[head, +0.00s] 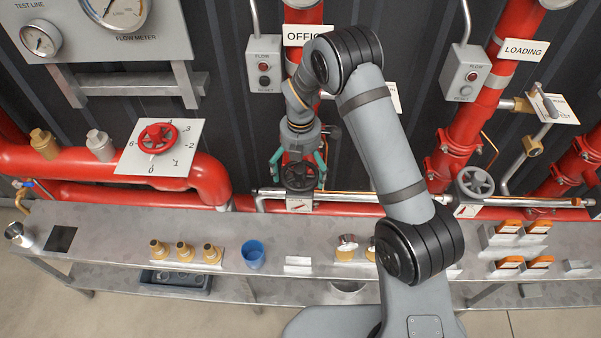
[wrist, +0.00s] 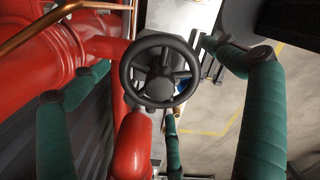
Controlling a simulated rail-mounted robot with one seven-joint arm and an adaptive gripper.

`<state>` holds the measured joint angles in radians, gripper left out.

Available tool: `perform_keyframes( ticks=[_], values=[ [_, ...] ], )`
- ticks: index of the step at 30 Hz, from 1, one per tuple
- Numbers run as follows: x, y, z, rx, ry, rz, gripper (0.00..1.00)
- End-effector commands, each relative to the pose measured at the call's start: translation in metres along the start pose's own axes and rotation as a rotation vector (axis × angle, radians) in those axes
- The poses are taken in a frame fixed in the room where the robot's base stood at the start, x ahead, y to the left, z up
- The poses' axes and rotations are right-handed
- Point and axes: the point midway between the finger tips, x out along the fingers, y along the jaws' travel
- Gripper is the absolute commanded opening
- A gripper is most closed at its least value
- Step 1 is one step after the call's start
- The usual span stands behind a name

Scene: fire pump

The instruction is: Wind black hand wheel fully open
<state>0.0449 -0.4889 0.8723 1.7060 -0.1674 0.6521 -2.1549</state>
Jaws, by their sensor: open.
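The black hand wheel (head: 299,176) is on the red pipework under the OFFICE sign, behind the bench. In the wrist view the wheel (wrist: 139,55) shows its whole rim, spokes and round hub near the middle of the picture. My gripper (head: 298,168) is right at the wheel, its teal fingers spread to either side. In the wrist view the fingers of my gripper (wrist: 155,58) stand left and right of the wheel, with gaps between them and the rim. The gripper is open and holds nothing. Whether a fingertip touches the rim is not clear.
A grey hand wheel (head: 474,181) is to the right, and a red dial wheel (head: 157,138) to the left. Red pipes (head: 462,120) stand close by. The steel bench (head: 125,240) in front carries brass fittings (head: 185,252), a blue cup (head: 253,255) and orange-topped blocks (head: 509,227).

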Motion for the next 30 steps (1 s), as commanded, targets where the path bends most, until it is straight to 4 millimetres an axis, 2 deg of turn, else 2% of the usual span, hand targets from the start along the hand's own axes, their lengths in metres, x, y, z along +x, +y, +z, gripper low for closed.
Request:
perform_keyframes(
  ticks=[8,15,25,30],
  values=[
    [0.0024,-0.001,-0.0002,0.22,0.0,-0.001,1.0],
    [0.0038,-0.0004,-0.0009,0.64,-0.001,0.001,1.0],
    [0.0027,-0.001,-0.0018,0.935,0.0,-0.001,1.0],
    [0.0045,-0.0002,-0.0022,1.245,0.0,0.001,1.0]
  ],
)
